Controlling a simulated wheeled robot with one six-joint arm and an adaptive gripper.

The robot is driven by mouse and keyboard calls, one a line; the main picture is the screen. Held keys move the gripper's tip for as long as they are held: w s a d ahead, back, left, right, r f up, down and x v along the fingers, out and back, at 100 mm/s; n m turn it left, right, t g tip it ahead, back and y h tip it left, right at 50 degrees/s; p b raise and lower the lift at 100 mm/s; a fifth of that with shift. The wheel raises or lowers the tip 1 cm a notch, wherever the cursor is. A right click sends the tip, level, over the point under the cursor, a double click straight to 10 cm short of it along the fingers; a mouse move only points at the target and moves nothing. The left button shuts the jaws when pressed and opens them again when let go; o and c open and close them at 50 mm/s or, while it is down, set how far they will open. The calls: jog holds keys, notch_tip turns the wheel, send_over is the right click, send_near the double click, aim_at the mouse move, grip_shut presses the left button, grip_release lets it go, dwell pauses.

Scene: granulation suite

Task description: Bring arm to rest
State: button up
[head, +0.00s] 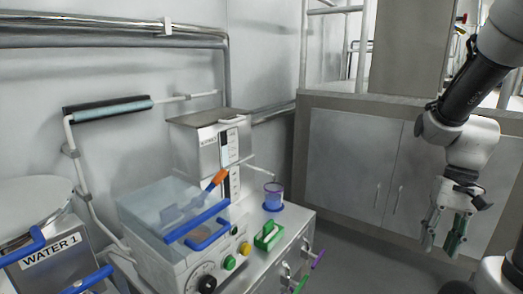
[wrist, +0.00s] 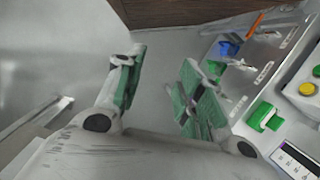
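My arm hangs at the right side of the head view, bent at the elbow, with my gripper (head: 444,232) pointing down in front of the grey cabinets. In the wrist view my gripper (wrist: 158,88) has its two green-padded fingers spread apart. Nothing is between them. It is clear of the bench and touches nothing that I can see.
A drum labelled WATER 1 (head: 52,250) stands far left. Grey cabinets (head: 345,160) stand behind; open floor lies between.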

jog(key=s+a+r+n+t+h, duration=0.2)
jog(key=r+t, duration=0.4)
jog(key=r, duration=0.7)
jog(key=shift+s+a+n+t, duration=0.4)
jog(key=shift+s+a+n, duration=0.3)
jog(key=shift+s+n, duration=0.45)
jog(key=shift+r, duration=0.1)
